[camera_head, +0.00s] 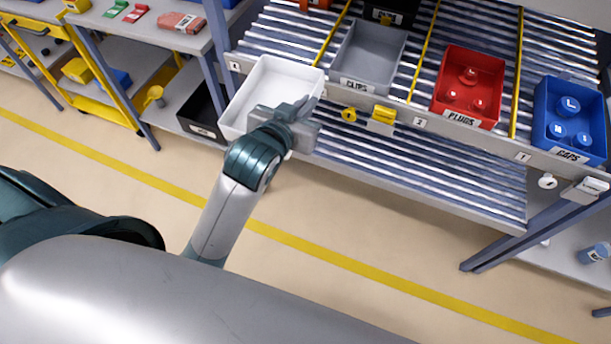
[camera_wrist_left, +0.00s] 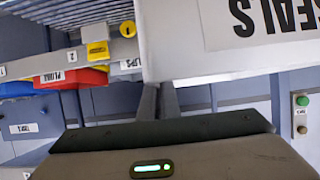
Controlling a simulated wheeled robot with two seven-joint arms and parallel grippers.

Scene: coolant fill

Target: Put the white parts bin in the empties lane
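The white parts bin (camera_head: 283,80) is at the left end of the rack in the head view. It overlaps the rack's front lip and looks empty. My left gripper (camera_head: 297,115) is at its near right side. In the left wrist view, the bin's wall (camera_wrist_left: 170,40) with an upside-down SEALS label fills the top. My left gripper's fingers (camera_wrist_left: 159,100) are close together at the wall's edge and look shut on it, with their tips hidden. My right gripper is not in view. No label marking an empties lane can be read.
An empty grey CLIPS bin (camera_head: 368,55), a red PLUGS bin (camera_head: 484,65) and a blue CAPS bin (camera_head: 545,120) stand on the upper rollers. The lower rollers (camera_head: 430,170) look clear. A black bin (camera_head: 202,112) sits low at the left, near a rack post (camera_head: 215,75).

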